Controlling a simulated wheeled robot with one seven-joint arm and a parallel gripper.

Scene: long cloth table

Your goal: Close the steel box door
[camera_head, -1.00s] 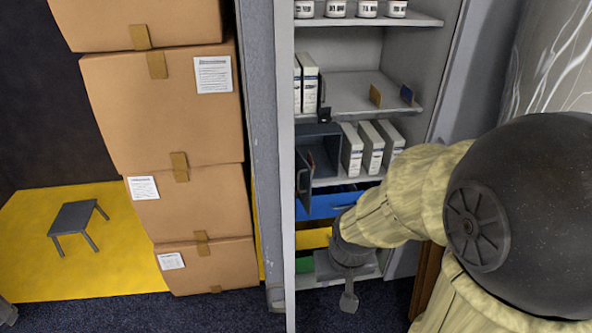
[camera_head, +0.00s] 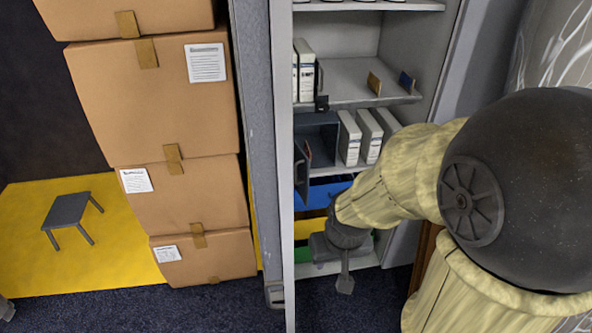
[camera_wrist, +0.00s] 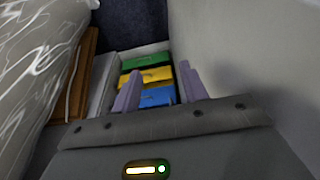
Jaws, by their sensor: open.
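The steel box (camera_head: 318,119) is a small dark grey box on a middle shelf of the tall cabinet. Its door (camera_head: 301,173) stands open, swung out at the front left, partly hidden by the cabinet's edge. My gripper (camera_head: 343,262) is in front of the drawers, below and right of the box door and apart from it. In the wrist view, my gripper's two pale purple fingers (camera_wrist: 160,82) are spread with nothing between them. Neither the box nor its door can be made out in the wrist view.
Blue, yellow and green drawers (camera_wrist: 155,76) lie beyond my fingers. White binders (camera_head: 360,138) stand right of the box. The cabinet's grey left panel (camera_head: 281,150) is close by. Stacked cartons (camera_head: 190,190) and a small dark table (camera_head: 68,210) are farther left.

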